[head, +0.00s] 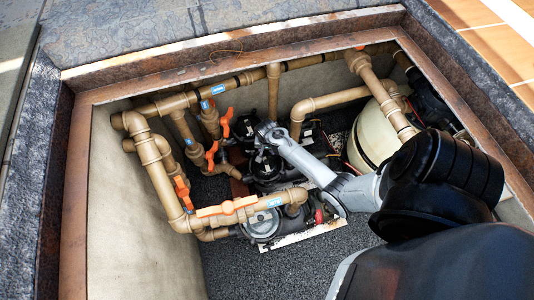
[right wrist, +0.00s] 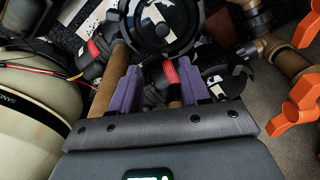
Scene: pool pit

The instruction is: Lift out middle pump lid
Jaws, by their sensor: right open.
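Black pumps stand in a row on the pit floor. The middle pump lid (head: 266,165) is a dark round lid, partly covered by my right arm. In the right wrist view a black toothed ring with a pale marked centre, which seems to be this lid (right wrist: 165,25), lies just beyond the fingertips. My right gripper (head: 266,132) reaches down over the pumps. Its two purple fingers (right wrist: 155,78) are apart with no lid between them. Whether they touch the lid, I cannot tell. My left gripper is not in view.
The front pump (head: 263,225) has a greyish lid beside an orange-handled valve (head: 227,207). Tan pipes (head: 155,175) crowd the left. A cream tank (head: 372,135) stands at the right. The pit's rusty rim (head: 85,130) surrounds everything. Front gravel floor (head: 320,268) is clear.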

